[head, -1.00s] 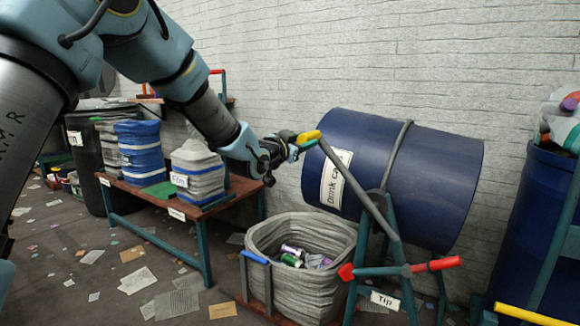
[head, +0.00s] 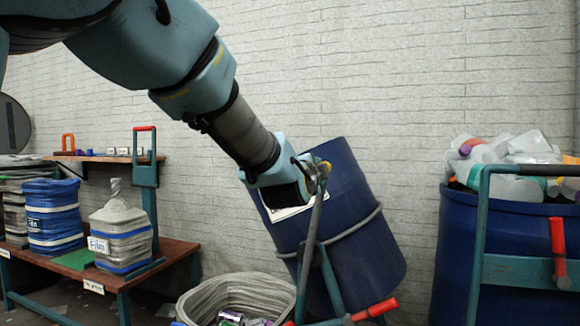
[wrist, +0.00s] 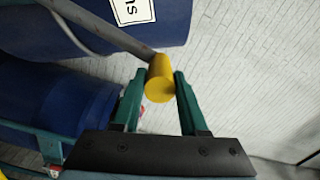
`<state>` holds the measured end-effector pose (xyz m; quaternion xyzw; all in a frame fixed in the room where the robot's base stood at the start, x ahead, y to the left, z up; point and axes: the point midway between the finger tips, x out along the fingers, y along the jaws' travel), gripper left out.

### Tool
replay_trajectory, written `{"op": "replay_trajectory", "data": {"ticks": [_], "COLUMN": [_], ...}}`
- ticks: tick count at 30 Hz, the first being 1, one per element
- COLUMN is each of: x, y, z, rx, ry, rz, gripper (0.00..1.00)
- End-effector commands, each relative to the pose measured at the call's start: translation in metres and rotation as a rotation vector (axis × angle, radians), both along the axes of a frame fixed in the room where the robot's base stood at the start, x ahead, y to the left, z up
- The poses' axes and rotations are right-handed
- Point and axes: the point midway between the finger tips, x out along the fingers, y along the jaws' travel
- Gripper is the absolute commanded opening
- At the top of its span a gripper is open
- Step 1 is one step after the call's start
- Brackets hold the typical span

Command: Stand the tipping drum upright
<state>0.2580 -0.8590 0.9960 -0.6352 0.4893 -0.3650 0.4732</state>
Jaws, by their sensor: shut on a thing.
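The tipping drum (head: 362,215) is blue with a grey hoop around it and leans steeply in its frame, its top end to the upper left. My arm covers most of its white label. A grey lever (head: 311,240) runs up in front of the drum to a yellow grip, seen clearly in the wrist view (wrist: 159,84). My gripper (head: 318,172) is at the lever's top end. In the wrist view, its green fingers (wrist: 162,78) are shut on the yellow grip, one on each side.
A grey bag-lined bin (head: 235,290) holding cans stands below the drum's left side. Red-tipped handles (head: 375,309) stick out at the frame's front. Another blue drum (head: 500,235), full of plastic bottles, stands right. A bench (head: 160,262) with wrapped bundles is left.

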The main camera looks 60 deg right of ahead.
Motion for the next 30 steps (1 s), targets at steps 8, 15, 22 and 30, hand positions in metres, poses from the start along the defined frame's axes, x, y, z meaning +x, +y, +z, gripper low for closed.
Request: {"op": "replay_trajectory", "data": {"ticks": [8, 15, 22, 30], "x": [-0.063, -0.095, -0.11, -0.115], "y": [-0.016, -0.025, -0.029, -0.03], "z": [-0.015, -0.034, -0.048, -0.054], "rx": [0.066, 0.102, 0.121, 0.129], "ry": [-0.235, -0.382, -0.459, -0.485], "rz": [-0.008, -0.006, -0.004, -0.004], "gripper": [0.0, 0.0, 0.0, 0.0]}}
